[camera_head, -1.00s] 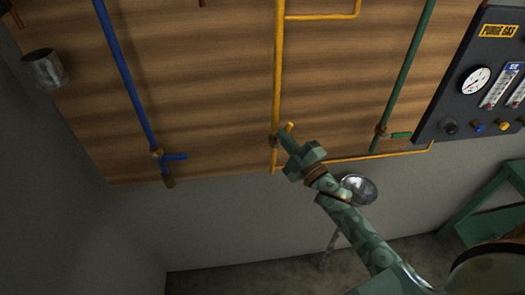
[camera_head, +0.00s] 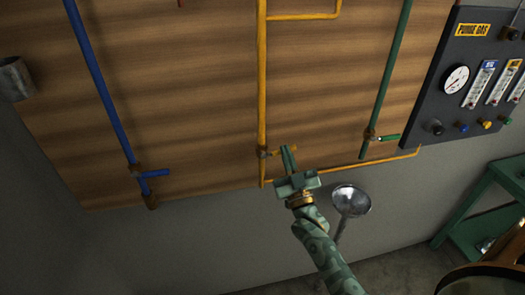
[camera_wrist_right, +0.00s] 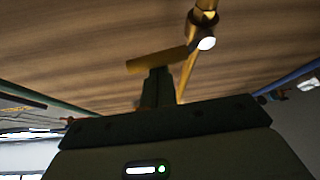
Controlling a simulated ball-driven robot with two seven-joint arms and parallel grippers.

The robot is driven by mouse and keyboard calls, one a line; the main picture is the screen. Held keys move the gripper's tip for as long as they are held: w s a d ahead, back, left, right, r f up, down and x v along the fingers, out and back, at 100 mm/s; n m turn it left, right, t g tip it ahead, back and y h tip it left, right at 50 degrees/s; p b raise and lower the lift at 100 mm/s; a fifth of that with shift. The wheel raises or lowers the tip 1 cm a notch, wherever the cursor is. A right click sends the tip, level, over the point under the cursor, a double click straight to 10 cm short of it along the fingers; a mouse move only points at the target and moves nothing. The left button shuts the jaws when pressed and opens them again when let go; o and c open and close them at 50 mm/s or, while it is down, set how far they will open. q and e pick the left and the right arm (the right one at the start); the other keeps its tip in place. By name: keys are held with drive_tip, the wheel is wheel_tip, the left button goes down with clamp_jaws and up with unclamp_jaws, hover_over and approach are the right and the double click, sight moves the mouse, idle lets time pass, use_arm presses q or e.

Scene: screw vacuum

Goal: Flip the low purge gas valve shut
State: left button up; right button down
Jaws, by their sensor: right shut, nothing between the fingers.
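The yellow valve on the middle yellow pipe (camera_head: 262,90) has a brass body (camera_head: 263,153) low on the board. Its yellow handle (camera_head: 276,151) points right, nearly square to the pipe. In the right wrist view the handle (camera_wrist_right: 150,62) runs left from the brass body (camera_wrist_right: 205,18). My right gripper (camera_head: 288,152) is shut with nothing gripped. Its fingertips are at the handle and cover part of it in the head view; in the wrist view the fingers (camera_wrist_right: 159,85) end just below the handle, and contact is hard to tell. My left gripper is not in view.
A blue pipe valve (camera_head: 150,172) is to the left and a green one (camera_head: 385,138) to the right. The dark purge gas panel (camera_head: 460,90) is at the right. A shiny round dish (camera_head: 350,200) stands near my right arm, and a green bench (camera_head: 480,210) at lower right.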

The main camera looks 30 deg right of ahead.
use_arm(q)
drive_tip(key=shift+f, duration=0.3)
use_arm(e)
drive_tip(key=shift+d+f+m+h, duration=0.1)
drive_tip(key=shift+f+m+h, duration=0.15)
drive_tip(key=shift+m+h, duration=0.5)
drive_tip(key=shift+f+m+h, duration=0.25)
drive_tip(key=shift+m+h, duration=0.2)
drive_tip(key=shift+m, duration=0.6)
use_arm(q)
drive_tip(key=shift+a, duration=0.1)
use_arm(e)
drive_tip(key=shift+g, duration=0.4)
